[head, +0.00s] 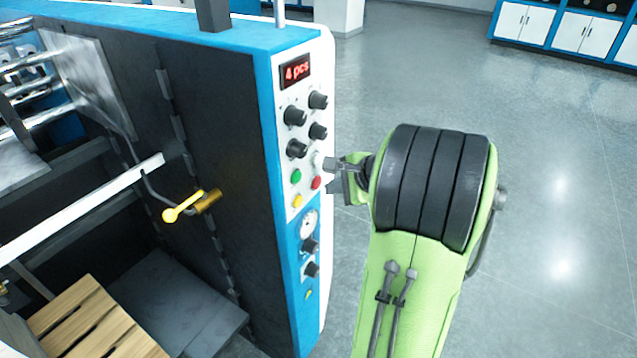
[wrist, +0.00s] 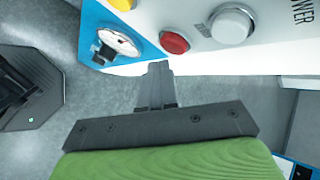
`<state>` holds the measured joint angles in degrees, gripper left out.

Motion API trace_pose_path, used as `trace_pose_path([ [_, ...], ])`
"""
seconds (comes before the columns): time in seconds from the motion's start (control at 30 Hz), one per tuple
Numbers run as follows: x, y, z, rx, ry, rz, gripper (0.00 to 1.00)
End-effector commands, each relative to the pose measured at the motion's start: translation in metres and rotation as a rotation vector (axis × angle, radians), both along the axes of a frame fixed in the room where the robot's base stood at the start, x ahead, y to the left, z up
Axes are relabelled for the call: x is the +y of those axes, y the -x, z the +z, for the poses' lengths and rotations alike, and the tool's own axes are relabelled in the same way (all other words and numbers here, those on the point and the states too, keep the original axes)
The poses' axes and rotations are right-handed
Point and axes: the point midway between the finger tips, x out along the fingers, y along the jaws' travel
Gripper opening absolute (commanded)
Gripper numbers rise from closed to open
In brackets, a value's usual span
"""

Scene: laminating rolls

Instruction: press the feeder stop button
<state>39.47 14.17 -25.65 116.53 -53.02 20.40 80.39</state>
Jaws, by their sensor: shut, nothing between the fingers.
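The control panel (head: 285,130) on the blue and white machine carries a red button (head: 316,182), a green button (head: 296,175) and a yellow button (head: 297,200). The red button also shows in the wrist view (wrist: 174,42), with a larger pale button (wrist: 231,24) to its right. No feeder label is readable. My gripper (head: 329,165) is shut and empty at the panel's right edge, close to the red button. In the wrist view the fingertips (wrist: 158,68) point toward the panel, just below the red button in the picture. They look apart from it.
A yellow-handled lever (head: 185,206) sticks out at left. Open grey floor (head: 560,200) lies to the right.

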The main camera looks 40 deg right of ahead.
Motion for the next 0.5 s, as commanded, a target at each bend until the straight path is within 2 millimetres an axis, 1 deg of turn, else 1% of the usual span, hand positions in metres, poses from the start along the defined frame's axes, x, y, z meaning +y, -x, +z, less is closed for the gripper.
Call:
trace_pose_path([
  [0.17, -0.001, 0.003, 0.0, 0.001, -0.001, -0.002, 0.0],
  [0.5, -0.013, 0.034, 0.0, 0.001, -0.001, -0.005, 0.0],
])
